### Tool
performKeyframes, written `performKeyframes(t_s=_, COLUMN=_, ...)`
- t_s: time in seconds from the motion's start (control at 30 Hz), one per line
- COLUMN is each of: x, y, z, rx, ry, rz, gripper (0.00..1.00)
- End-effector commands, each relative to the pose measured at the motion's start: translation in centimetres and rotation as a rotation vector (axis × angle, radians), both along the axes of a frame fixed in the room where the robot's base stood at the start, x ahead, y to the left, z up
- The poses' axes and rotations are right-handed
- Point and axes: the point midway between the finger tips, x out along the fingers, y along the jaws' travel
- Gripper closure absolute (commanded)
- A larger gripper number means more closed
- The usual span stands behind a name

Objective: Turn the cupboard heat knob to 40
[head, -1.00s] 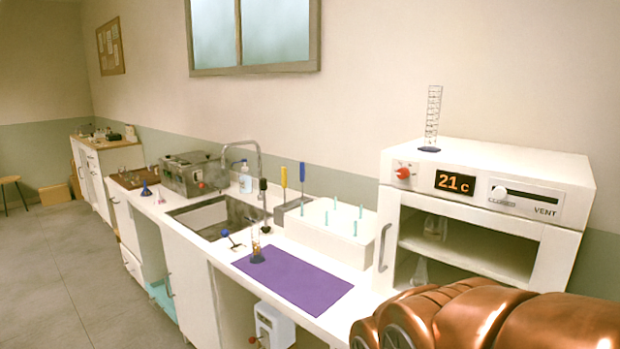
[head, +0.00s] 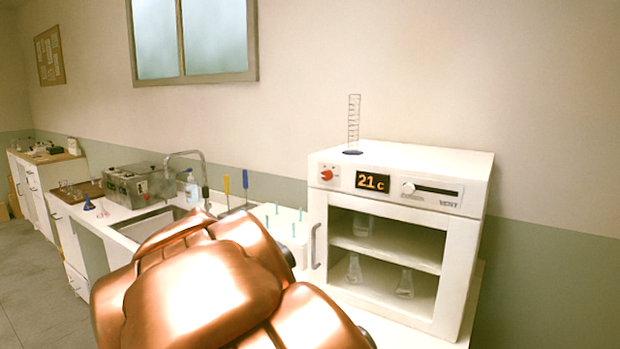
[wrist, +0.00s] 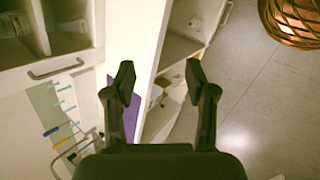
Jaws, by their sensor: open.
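The heat cupboard (head: 318,205) is a white box on the counter at right in the head view. Its red heat knob (head: 326,175) sits at the upper left of its front panel, beside a display (head: 372,181) reading 21 c. The knob's exact pointer setting is too small to read. My gripper (wrist: 159,82) is open and empty in the wrist view, over the counter's front edge and apart from the cupboard. Part of the cupboard with its handle (wrist: 57,68) shows at upper left there. The knob is not visible in the wrist view.
A wire-like graduated cylinder (head: 353,124) stands on the cupboard, and glass flasks (head: 354,270) stand inside. A vent slider (head: 430,190) is right of the display. Grey floor (wrist: 265,110) is clear.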

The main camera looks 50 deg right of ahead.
Motion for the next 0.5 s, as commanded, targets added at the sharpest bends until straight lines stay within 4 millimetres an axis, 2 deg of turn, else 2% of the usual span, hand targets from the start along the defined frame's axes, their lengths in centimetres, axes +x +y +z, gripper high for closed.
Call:
performKeyframes(t_s=0.03, x=0.8, y=-3.2, z=2.1, rx=-0.09, ry=0.045, rz=0.039, gripper=0.44)
performKeyframes(t_s=0.2, x=3.6, y=-12.1, z=9.0, rx=-0.368, ry=0.303, rz=0.223, gripper=0.44)
performKeyframes(t_s=0.3, x=5.6, y=-16.3, z=13.0, rx=-0.505, ry=0.507, rz=0.339, gripper=0.44)
performKeyframes(t_s=0.4, x=7.9, y=-19.7, z=15.8, rx=-0.606, ry=0.733, rz=0.455, gripper=0.44)
performKeyframes(t_s=0.5, x=10.6, y=-22.2, z=17.7, rx=-0.677, ry=0.943, rz=0.567, gripper=0.44)
